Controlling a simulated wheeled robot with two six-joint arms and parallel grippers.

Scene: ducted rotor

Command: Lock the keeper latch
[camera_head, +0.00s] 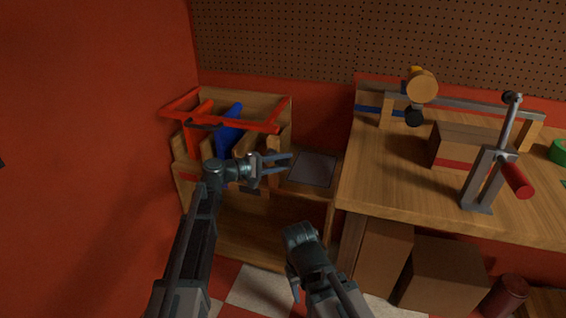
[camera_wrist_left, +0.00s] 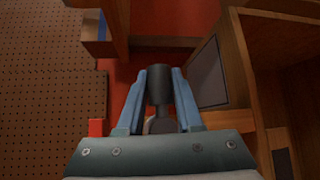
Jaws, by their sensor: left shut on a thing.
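My left gripper (camera_head: 275,163) is at the right side of a wooden housing (camera_head: 188,165) with a red frame on top. In the left wrist view its two blue-grey fingers (camera_wrist_left: 161,98) are closed around a dark cylindrical knob (camera_wrist_left: 160,78) on a thinner stem. This may be the keeper latch's handle, but I cannot tell for sure. In the head view the knob is not clearly seen, and the latch's seat is hidden. My right gripper (camera_head: 294,287) hangs low at the bottom middle, away from the housing; its fingers are too unclear to judge.
A blue part (camera_head: 228,130) sits inside the red frame (camera_head: 250,125). A grey panel (camera_head: 313,169) lies on the low wooden shelf to the right. The workbench (camera_head: 390,180) on the right carries a red-handled clamp (camera_head: 487,180) and a wooden box (camera_head: 452,145). Cardboard boxes (camera_head: 440,275) stand below.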

